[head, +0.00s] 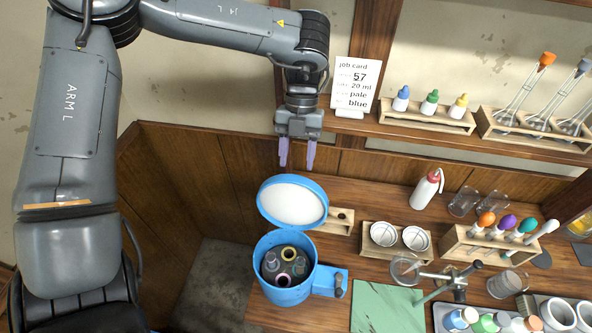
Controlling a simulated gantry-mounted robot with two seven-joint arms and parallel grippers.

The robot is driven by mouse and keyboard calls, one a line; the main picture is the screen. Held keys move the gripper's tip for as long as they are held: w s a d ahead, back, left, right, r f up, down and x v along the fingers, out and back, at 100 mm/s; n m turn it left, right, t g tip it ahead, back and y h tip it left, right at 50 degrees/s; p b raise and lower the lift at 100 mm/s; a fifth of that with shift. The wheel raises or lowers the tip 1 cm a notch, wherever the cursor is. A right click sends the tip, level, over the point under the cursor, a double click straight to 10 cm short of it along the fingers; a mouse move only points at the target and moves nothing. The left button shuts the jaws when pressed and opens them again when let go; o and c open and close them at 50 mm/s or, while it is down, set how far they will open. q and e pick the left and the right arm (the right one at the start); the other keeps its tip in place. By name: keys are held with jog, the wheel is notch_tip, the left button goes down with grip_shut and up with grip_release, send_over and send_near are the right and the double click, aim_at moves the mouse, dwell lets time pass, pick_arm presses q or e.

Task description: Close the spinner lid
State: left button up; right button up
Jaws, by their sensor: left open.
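The spinner is a blue round tub (286,292) near the left end of the bench, with several vials or holders visible inside. Its lid (293,201) stands raised and open at the back of the tub, its white inner face showing inside a blue rim. My left gripper (297,165) hangs just behind and above the lid's upper edge. Its two purple fingers point down and are apart, with nothing between them. I cannot tell whether they touch the lid; they look clear of it. My right gripper is not in view.
A blue bracket with a dark knob (338,286) projects from the tub's right side. A green mat (388,308), clamp stand (450,278) and racks fill the right. A shelf with a job card (355,86) is behind.

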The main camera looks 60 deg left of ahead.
aim_at(294, 198)
pick_arm(q)
jog(key=shift+x, duration=1.9)
grip_shut()
